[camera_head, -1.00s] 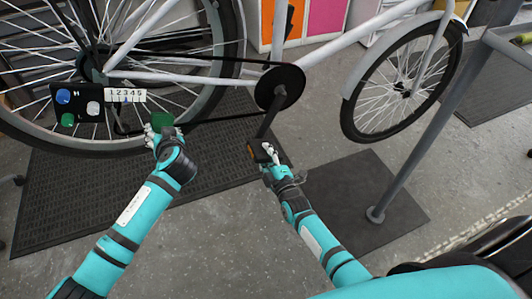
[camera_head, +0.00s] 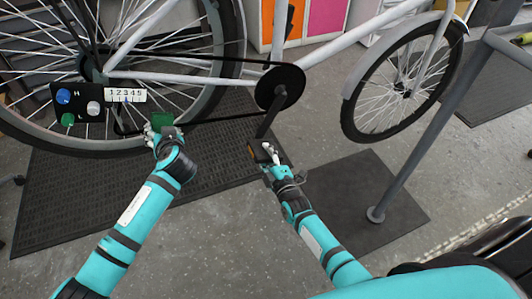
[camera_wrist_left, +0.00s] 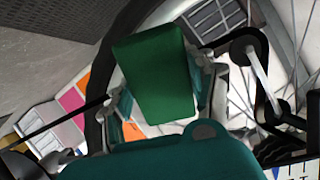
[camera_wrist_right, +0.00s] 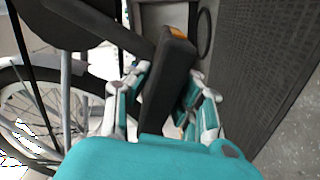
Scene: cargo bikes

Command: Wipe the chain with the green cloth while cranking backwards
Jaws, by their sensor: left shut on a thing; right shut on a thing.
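The green cloth (camera_head: 161,119) is a small folded pad in my left gripper (camera_head: 160,130), at the lower run of the chain (camera_head: 222,119). The left wrist view shows the cloth (camera_wrist_left: 156,72) between the fingers; whether it touches the chain is hidden. My right gripper (camera_head: 268,160) is shut on the pedal (camera_head: 252,151) at the low end of the crank arm (camera_head: 268,122). The dark pedal with its orange reflector (camera_wrist_right: 177,33) sits between the fingers in the right wrist view. The chainring (camera_head: 279,87) is a dark disc above.
The rear wheel (camera_head: 215,70) stands at the left, with a panel of coloured knobs and a counter (camera_head: 125,95) in front. A grey post (camera_head: 415,140) rises at the right. Dark mats (camera_head: 75,195) lie on the floor.

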